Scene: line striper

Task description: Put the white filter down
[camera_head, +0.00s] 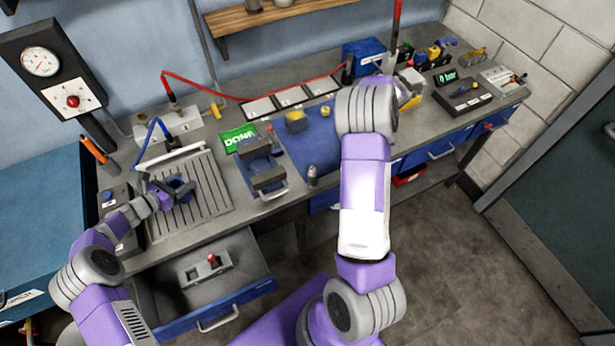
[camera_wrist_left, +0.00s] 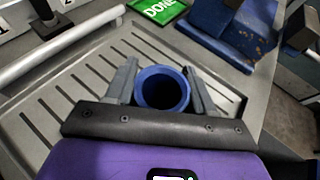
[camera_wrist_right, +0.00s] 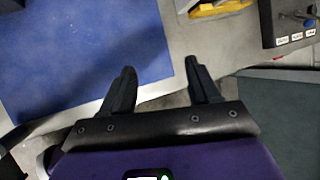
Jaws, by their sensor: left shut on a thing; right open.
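My left gripper (camera_head: 170,192) is over the grooved metal tray at the left of the bench. In the left wrist view its fingers are shut on the sides of a blue round cup (camera_wrist_left: 163,88) with a dark hollow. My right gripper (camera_wrist_right: 160,68) is open, with nothing between its fingers, over the bench near the blue mat's edge. My right arm hides it in the head view. I cannot pick out a white filter for certain. A small white piece (camera_head: 412,78) beside a yellow one shows near my right wrist.
The grooved tray (camera_head: 215,205) has free room around the cup, with a white tube (camera_head: 172,158) along its back edge. A green DONE sign (camera_head: 238,138) and a blue fixture (camera_head: 262,165) stand to its right. An open drawer (camera_head: 220,308) juts out below.

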